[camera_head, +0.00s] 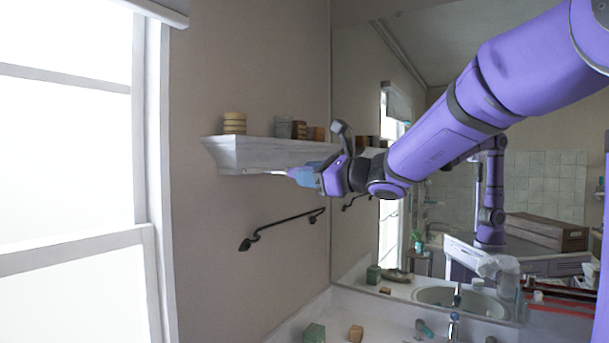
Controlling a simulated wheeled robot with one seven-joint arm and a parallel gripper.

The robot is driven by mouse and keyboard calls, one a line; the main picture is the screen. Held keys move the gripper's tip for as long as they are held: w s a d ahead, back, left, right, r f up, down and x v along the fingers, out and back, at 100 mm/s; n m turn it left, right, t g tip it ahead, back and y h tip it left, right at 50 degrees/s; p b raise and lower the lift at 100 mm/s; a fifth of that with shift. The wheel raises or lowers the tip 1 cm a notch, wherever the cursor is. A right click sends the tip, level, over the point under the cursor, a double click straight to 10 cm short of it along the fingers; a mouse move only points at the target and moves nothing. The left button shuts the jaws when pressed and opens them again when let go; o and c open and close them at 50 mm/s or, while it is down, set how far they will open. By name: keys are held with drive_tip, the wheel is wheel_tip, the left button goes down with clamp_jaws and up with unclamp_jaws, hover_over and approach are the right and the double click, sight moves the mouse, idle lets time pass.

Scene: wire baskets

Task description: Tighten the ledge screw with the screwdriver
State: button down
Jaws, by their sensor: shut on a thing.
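The white ledge (235,155) is fixed to the beige wall, left of the mirror. My gripper (304,177) is just below the ledge's right part, pointing left. It is shut on the screwdriver (289,172), of which only a small pale part shows ahead of the fingers, close under the ledge's lower edge. The rest of the screwdriver is hidden by my gripper. The ledge screw cannot be made out, and I cannot tell whether the tip touches it.
Round stacked items (234,123) and small boxes (299,130) stand on the ledge. A dark towel bar (283,228) is on the wall below. The mirror (355,90) is close on the right. A green box (314,333) and a wooden block (356,333) are on the counter.

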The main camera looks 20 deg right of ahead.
drive_tip(key=v, duration=0.6)
drive_tip(key=shift+s+d, duration=0.2)
drive_tip(key=shift+s, duration=0.1)
idle(0.3)
